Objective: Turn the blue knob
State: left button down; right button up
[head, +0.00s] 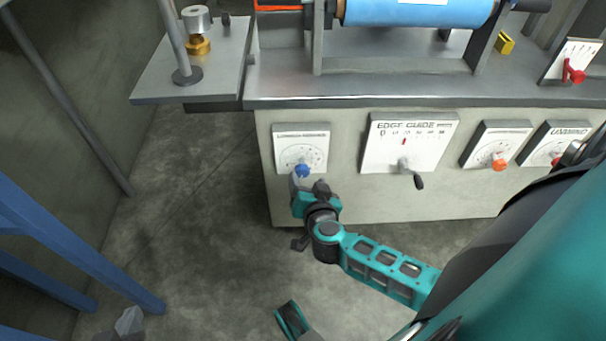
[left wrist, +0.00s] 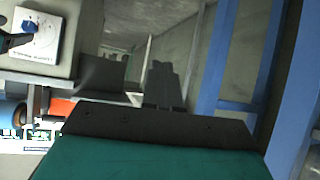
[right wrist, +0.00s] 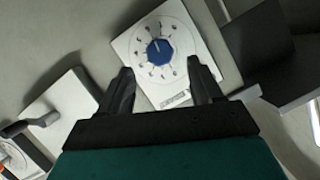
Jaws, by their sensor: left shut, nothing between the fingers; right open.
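My right gripper (head: 310,183) is open just below the knob in the head view. In the right wrist view its two fingers (right wrist: 160,70) stand apart, with the knob centred just beyond their tips; I see no contact. My left gripper (head: 128,322) is low at the bottom left, shut and empty, away from the panel.
An edge guide plate (head: 410,140) with a small crank (head: 412,175) is right of the dial. A blue frame (head: 90,255) stands at the left. The floor (head: 190,200) between is clear.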

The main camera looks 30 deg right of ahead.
aim_at(304, 173)
jog(key=b+x, duration=0.2)
jog(key=x, duration=0.3)
jog(key=shift+f, duration=0.15)
jog(key=shift+w+d+f, duration=0.1)
jog(key=shift+w+d, duration=0.1)
jog(key=shift+w, duration=0.45)
pick_arm(q)
jog(key=shift+w+d+f+h, duration=0.3)
jog(key=shift+d+f, duration=0.25)
